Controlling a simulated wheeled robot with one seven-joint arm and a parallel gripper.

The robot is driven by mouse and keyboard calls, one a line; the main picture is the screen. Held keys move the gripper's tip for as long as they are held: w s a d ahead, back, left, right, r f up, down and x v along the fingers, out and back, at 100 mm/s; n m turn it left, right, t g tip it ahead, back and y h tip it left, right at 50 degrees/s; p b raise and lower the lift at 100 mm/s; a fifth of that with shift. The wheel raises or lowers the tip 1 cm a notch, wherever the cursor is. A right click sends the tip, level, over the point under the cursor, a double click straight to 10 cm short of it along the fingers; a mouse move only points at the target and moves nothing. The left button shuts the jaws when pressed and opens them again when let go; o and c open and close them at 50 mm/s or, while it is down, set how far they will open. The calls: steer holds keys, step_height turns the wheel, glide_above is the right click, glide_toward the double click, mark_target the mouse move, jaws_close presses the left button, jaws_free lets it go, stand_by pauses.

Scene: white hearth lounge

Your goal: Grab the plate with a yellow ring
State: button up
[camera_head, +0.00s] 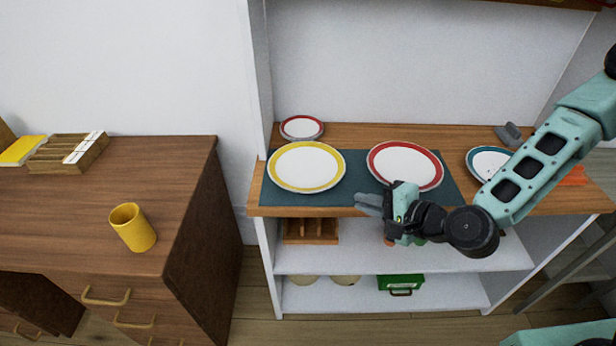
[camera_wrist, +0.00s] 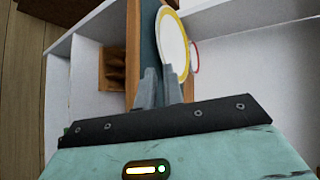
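The plate with a yellow ring (camera_head: 306,167) lies flat on a dark teal mat (camera_head: 352,191) at the left of the wooden shelf top. In the wrist view the same plate (camera_wrist: 172,46) shows on edge-turned view, just beyond the fingers. My gripper (camera_head: 359,203) is at the shelf's front edge, to the right of and nearer than the plate, pointing left. Its two grey fingers (camera_wrist: 160,88) look slightly apart with nothing between them. They are apart from the plate in the head view.
A red-ringed plate (camera_head: 405,166) lies right of the yellow one, partly behind my gripper. A small red-rimmed plate (camera_head: 301,127) sits behind, and a blue-rimmed plate (camera_head: 487,161) is at right behind my arm. The shelf's left upright (camera_head: 258,80) borders the plates.

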glide_toward(317, 189)
steer(key=x, duration=0.3)
steer(key=shift+p+x, duration=1)
steer(key=shift+x, duration=2)
jaws_close()
